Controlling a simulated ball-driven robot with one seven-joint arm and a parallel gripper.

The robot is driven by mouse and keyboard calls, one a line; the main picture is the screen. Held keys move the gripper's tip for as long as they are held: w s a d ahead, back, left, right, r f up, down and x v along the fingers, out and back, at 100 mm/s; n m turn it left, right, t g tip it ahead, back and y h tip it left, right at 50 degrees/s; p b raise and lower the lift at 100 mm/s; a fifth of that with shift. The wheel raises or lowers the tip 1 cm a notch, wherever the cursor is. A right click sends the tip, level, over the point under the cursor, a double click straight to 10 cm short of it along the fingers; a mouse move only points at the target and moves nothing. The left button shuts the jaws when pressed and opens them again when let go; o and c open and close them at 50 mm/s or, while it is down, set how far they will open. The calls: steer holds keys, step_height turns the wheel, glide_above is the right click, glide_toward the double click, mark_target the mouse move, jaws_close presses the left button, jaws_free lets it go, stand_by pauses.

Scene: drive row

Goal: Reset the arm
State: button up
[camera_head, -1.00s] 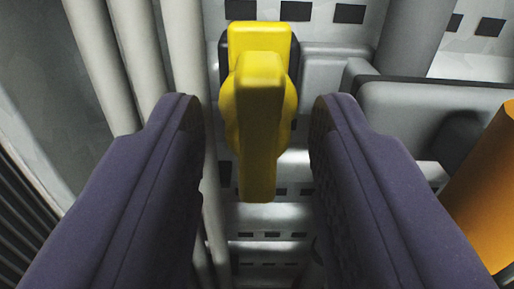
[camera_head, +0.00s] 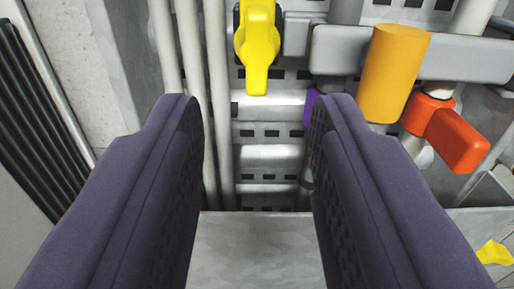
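My gripper (camera_head: 257,112) is open and empty, with its two dark purple fingers wide apart at left and right of the picture. A yellow handle (camera_head: 257,45) is at the top centre, beyond the fingertips and apart from them. It hangs pointing down in the picture.
An orange cylinder (camera_head: 393,72) and a red-orange handle (camera_head: 452,132) are on the right. A small purple part (camera_head: 311,106) is partly hidden by the right finger. Grey pipes (camera_head: 190,70) run on the left, by a black ribbed panel (camera_head: 40,120). A grey ledge (camera_head: 258,250) crosses below; a yellow piece (camera_head: 494,254) shows lower right.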

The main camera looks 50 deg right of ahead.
steer(key=w+a+f+n+t+y+b, duration=0.3)
steer(key=w+a+f+y+b, duration=0.1)
steer(key=a+b, duration=0.45)
steer(key=w+a+f+n+t+y+b, duration=0.2)
steer(key=w+a+f+y+b, duration=0.15)
steer(key=a+b, duration=0.55)
steer(key=s+a+f+n+y+b, duration=0.2)
steer(key=s+a+f+y+b, duration=0.1)
steer(key=a+b, duration=0.6)
steer(key=s+a+f+n+g+y+b, duration=0.1)
steer(key=s+a+f+n+y+b, duration=0.2)
steer(key=b, duration=0.9)
steer(key=s+a+f, duration=0.2)
steer(key=a+f, duration=0.2)
steer(key=a, duration=0.2)
steer(key=shift+s+f+b, duration=0.25)
steer(key=shift+f+b, duration=0.05)
steer(key=shift+b, duration=0.05)
steer(key=shift+y, duration=0.25)
